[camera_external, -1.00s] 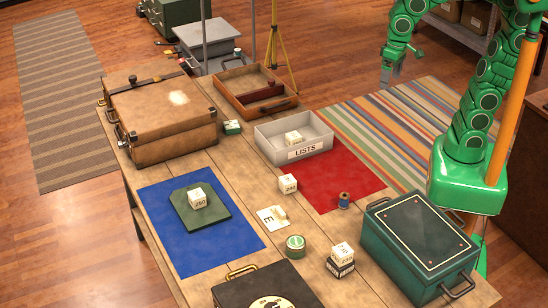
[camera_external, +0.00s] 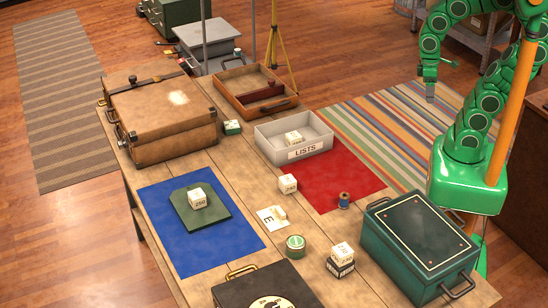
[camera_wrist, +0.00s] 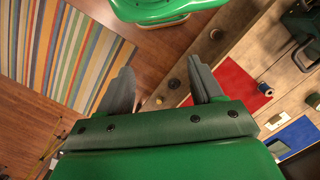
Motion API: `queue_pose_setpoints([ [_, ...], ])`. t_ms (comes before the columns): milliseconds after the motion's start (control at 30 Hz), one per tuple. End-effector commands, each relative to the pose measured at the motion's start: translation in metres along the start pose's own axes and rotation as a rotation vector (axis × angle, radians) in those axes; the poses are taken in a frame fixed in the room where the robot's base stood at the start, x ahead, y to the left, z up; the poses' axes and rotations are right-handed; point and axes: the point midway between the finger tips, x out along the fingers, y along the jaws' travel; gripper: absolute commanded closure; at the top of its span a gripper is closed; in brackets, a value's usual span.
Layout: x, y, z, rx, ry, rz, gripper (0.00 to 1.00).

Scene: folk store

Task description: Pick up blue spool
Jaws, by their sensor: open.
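The blue spool (camera_external: 344,200) stands upright on the table, at the front right part of the red mat (camera_external: 322,178). It has a blue winding and brownish ends. In the wrist view the spool (camera_wrist: 265,89) shows at the right, on the red mat. My gripper (camera_external: 430,92) hangs over the striped rug, beyond the table's right edge and well away from the spool. In the wrist view its two grey fingers (camera_wrist: 160,88) are apart with nothing between them.
A green metal box (camera_external: 420,245) stands right of the spool. A grey LISTS tray (camera_external: 270,150) with a white block stands behind it. A brown suitcase (camera_external: 160,120) is far left. The red mat around the spool is mostly clear.

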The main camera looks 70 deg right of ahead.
Motion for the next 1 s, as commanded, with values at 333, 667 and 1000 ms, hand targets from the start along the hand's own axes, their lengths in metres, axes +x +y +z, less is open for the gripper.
queue_pose_setpoints([
  [333, 0.004, -0.012, -0.008, 0.002, -0.020, -0.035, 0.34],
  [667, 0.020, -0.067, -0.046, 0.034, -0.110, -0.205, 0.34],
  [1000, 0.035, -0.124, -0.082, 0.117, -0.225, -0.382, 0.34],
])
